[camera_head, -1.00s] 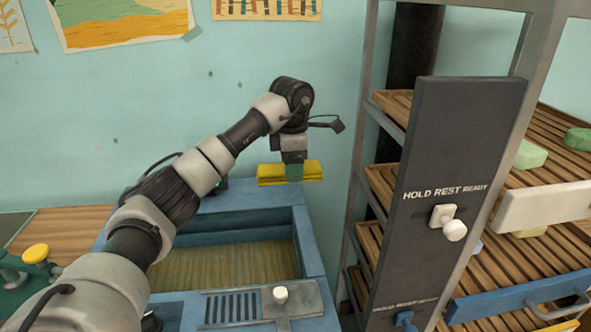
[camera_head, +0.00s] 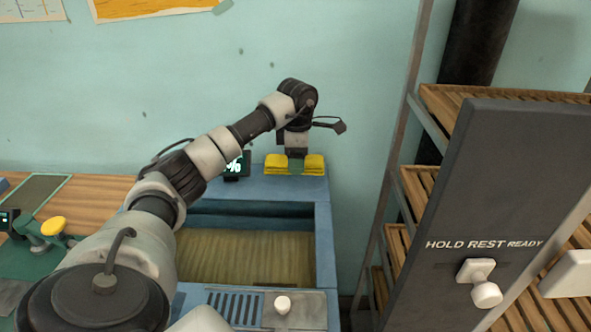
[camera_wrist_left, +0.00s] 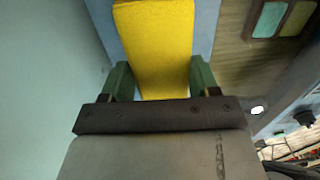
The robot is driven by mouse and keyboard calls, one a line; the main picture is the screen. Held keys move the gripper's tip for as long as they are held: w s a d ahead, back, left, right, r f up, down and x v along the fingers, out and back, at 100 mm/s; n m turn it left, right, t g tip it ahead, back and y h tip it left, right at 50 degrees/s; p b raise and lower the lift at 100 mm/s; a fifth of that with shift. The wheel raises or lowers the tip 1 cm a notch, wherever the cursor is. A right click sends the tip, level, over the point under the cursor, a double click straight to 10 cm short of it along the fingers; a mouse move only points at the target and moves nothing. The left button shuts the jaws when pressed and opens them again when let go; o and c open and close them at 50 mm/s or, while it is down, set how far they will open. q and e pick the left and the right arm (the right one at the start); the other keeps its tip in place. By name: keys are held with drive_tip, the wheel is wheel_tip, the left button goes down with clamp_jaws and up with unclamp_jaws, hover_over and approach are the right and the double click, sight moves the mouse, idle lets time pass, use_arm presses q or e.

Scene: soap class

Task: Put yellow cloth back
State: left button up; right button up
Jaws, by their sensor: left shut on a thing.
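The yellow cloth (camera_head: 312,166) is a folded stack at the back right corner of the blue basin unit (camera_head: 323,240). It appears to be at the level of the blue ledge; I cannot tell whether it touches it. My left gripper (camera_head: 296,166) comes down on it from above and is shut on it. In the left wrist view the cloth (camera_wrist_left: 155,45) lies between the two green fingers (camera_wrist_left: 155,80). My right gripper is not in view.
A dark panel reading "HOLD REST READY" (camera_head: 480,200) and a slatted wooden rack (camera_head: 450,100) stand to the right. A small display (camera_head: 236,168) is left of the cloth. The basin (camera_head: 245,258) is open in front. A wooden counter (camera_head: 95,195) lies at the left.

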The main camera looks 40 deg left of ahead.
sight(295, 182)
use_arm(q)
drive_tip(key=shift+s+a+f, duration=0.1)
drive_tip(key=shift+a+f, duration=0.1)
drive_tip(key=shift+f, duration=0.25)
drive_tip(key=shift+f+p, duration=0.3)
drive_tip(key=shift+f, duration=1.4)
drive_tip(key=shift+f, duration=0.1)
drive_tip(key=o, duration=0.8)
drive_tip(key=shift+o, duration=0.2)
wheel_tip(295, 182, up, 12)
drive_tip(key=shift+r+b, duration=0.2)
drive_tip(key=shift+b, duration=0.4)
